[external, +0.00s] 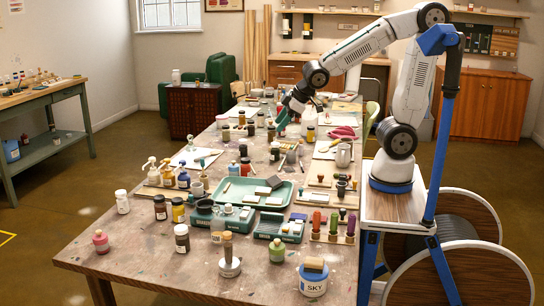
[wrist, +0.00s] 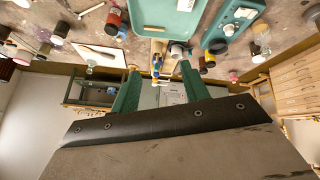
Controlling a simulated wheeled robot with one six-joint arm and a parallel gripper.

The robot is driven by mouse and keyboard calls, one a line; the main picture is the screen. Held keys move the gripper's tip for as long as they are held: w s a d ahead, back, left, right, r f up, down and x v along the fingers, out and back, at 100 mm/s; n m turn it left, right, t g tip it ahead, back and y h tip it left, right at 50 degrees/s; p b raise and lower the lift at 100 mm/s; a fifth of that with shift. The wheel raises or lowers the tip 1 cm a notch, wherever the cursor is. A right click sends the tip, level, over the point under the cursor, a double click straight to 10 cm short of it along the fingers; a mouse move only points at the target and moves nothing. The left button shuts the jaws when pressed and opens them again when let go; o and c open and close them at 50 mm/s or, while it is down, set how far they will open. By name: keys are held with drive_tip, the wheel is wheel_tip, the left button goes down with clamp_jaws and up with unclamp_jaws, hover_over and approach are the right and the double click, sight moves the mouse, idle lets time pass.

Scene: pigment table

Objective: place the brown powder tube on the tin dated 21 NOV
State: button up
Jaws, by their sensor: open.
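My gripper (external: 292,117) is over the far half of the long table in the external view. In the wrist view its two green fingers (wrist: 159,70) stand apart with nothing held between them. Several upright tubes in different colours stand in a wooden rack (external: 332,238) at the table's near right; which one is the brown powder tube I cannot tell. Teal label-bearing tins lie near the front, one at the left (external: 232,219) and one at the right (external: 278,229). Their dates are too small to read, so the 21 NOV tin cannot be singled out.
A teal tray (external: 262,201) with small blocks lies mid-table. Pump bottles (external: 167,172), dark jars (external: 160,207) and a white SKY jar (external: 313,282) crowd around it. A grey mug (external: 343,155) stands at the right edge. Bare tabletop shows at the front left corner.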

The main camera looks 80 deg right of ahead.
drive_tip(key=s+d+r+m+g, duration=0.1)
drive_tip(key=s+d+m+g, duration=0.1)
drive_tip(key=s, duration=0.9)
drive_tip(key=s+d+r+m+g, duration=0.1)
drive_tip(key=s+d, duration=0.4)
drive_tip(key=s, duration=0.6)
drive_tip(key=m+g, duration=0.1)
drive_tip(key=g, duration=0.1)
drive_tip(key=shift+s+r+g, duration=0.3)
drive_tip(key=shift+s+r, duration=0.05)
drive_tip(key=shift+s, duration=0.05)
